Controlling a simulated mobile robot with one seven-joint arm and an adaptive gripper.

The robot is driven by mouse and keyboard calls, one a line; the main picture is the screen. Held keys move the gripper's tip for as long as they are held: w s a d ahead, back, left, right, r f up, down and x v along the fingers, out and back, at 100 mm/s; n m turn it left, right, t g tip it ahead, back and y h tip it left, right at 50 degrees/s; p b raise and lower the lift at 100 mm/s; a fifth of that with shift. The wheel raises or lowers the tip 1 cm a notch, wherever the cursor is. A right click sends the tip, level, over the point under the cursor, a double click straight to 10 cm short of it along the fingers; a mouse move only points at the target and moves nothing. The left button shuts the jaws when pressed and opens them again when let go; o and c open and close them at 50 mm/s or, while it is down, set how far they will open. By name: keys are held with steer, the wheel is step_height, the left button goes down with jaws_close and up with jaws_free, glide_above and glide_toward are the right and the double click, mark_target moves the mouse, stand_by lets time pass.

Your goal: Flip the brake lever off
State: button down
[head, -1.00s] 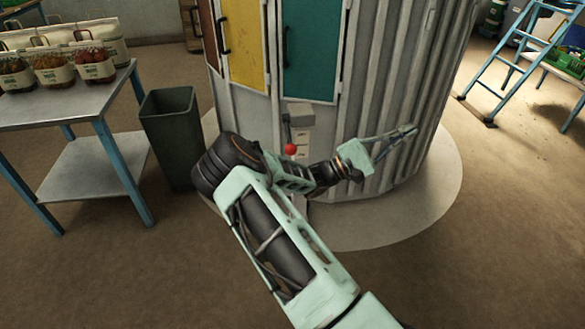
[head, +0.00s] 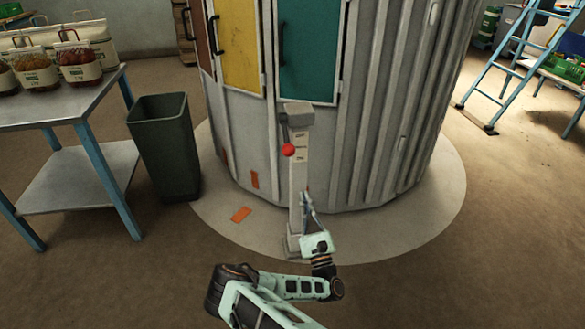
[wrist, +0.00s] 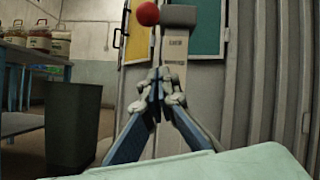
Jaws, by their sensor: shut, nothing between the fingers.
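The brake lever is a dark arm with a red ball knob (head: 288,150), hanging down at the left of a grey head box (head: 298,114) on a light post (head: 298,185). The knob also shows in the wrist view (wrist: 148,14), above and a little left of my fingers. My gripper (head: 306,196) is in front of the lower post, below the knob and apart from it. In the wrist view my gripper (wrist: 159,76) has its fingertips together, with nothing between them. The post carries a label (head: 300,147) too small to read.
A large ribbed round cabinet (head: 385,110) with yellow (head: 240,45) and teal (head: 310,50) doors stands behind the post. A dark bin (head: 165,145) and a metal table (head: 60,100) with jars are at left. A blue ladder (head: 515,70) is at right. Floor in front is clear.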

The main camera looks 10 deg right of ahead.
steer(key=shift+a+f, duration=0.1)
steer(key=w+a+r+b, duration=0.2)
steer(key=w+r+b, duration=0.1)
steer(key=w+r, duration=0.4)
steer(key=shift+w+r+b, duration=0.3)
steer(key=shift+r+b, duration=0.05)
steer(key=shift+r, duration=0.45)
steer(key=shift+r, duration=0.1)
steer(key=shift+s+r+g+p, duration=0.2)
steer(key=shift+g+p, duration=0.1)
steer(key=shift+p, duration=0.8)
